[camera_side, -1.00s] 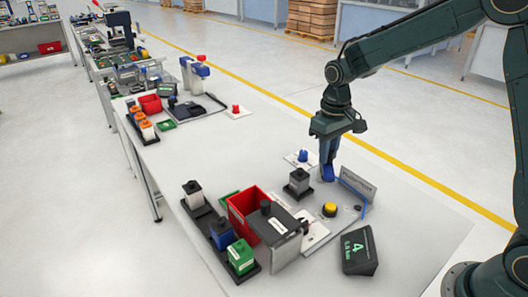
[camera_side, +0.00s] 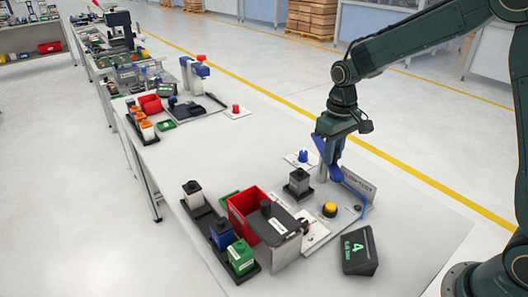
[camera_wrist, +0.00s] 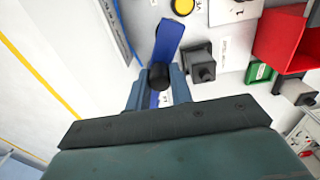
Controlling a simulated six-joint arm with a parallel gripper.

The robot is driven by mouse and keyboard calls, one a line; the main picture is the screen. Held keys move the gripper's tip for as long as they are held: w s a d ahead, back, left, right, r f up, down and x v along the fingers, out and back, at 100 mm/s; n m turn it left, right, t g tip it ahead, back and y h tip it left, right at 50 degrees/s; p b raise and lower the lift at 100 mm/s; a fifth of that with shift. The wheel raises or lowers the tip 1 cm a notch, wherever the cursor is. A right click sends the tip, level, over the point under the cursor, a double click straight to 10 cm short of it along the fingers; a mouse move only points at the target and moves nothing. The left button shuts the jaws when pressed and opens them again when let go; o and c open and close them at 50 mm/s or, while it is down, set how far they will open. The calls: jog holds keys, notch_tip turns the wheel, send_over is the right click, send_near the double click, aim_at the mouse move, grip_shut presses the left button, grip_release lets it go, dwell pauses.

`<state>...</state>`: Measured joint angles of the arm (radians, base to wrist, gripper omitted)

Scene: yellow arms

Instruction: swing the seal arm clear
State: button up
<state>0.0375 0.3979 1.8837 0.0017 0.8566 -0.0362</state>
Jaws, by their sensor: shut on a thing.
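The seal arm (camera_side: 334,170) is a blue bar near a grey post (camera_side: 321,172), at the back of the near station in the side view. In the wrist view the blue bar (camera_wrist: 169,38) runs upward from between my fingers, toward a yellow button (camera_wrist: 183,6). A round black knob (camera_wrist: 158,76) on the bar sits between the fingers. My gripper (camera_wrist: 157,92) is shut on this knob; in the side view my gripper (camera_side: 330,145) is above the station and hides part of the bar. The bar's pivot is not clear.
A dark grey block (camera_side: 299,178) stands just left of the seal arm. A sign plate (camera_side: 359,184) stands close on the right. A red bin (camera_side: 240,208), a yellow button (camera_side: 329,209) and a dark display box (camera_side: 358,250) are nearer the front. The table's right part is clear.

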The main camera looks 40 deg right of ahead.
jog(key=shift+s+d, duration=0.15)
jog(key=shift+s, duration=0.1)
jog(key=shift+s+d, duration=0.15)
jog(key=shift+d, duration=0.45)
dwell(0.4)
jog(key=shift+d, duration=0.8)
jog(key=o, duration=0.5)
jog(key=shift+o, duration=0.2)
jog(key=shift+r, duration=0.1)
